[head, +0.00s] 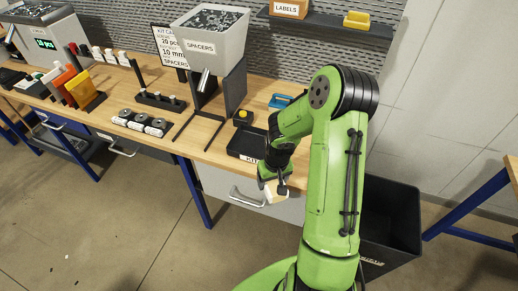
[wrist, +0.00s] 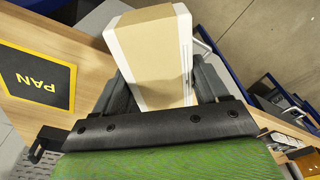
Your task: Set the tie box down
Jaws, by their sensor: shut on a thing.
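The tie box (wrist: 155,58) is a white box with a tan face, and it fills the middle of the wrist view. My gripper (wrist: 162,75) is shut on it, with one dark finger along each side. In the head view my gripper (head: 273,184) is at the front edge of the workbench (head: 215,150). A pale part of the tie box (head: 277,194) shows there in front of a drawer, partly hidden by my gripper. The box appears held off any surface.
A black mat marked PAN (wrist: 35,80) lies on the wood at left in the wrist view. A black tray (head: 246,145), a spacer hopper (head: 212,38) and a cylinder row (head: 142,123) stand on the bench. A dark bin (head: 390,225) is at right.

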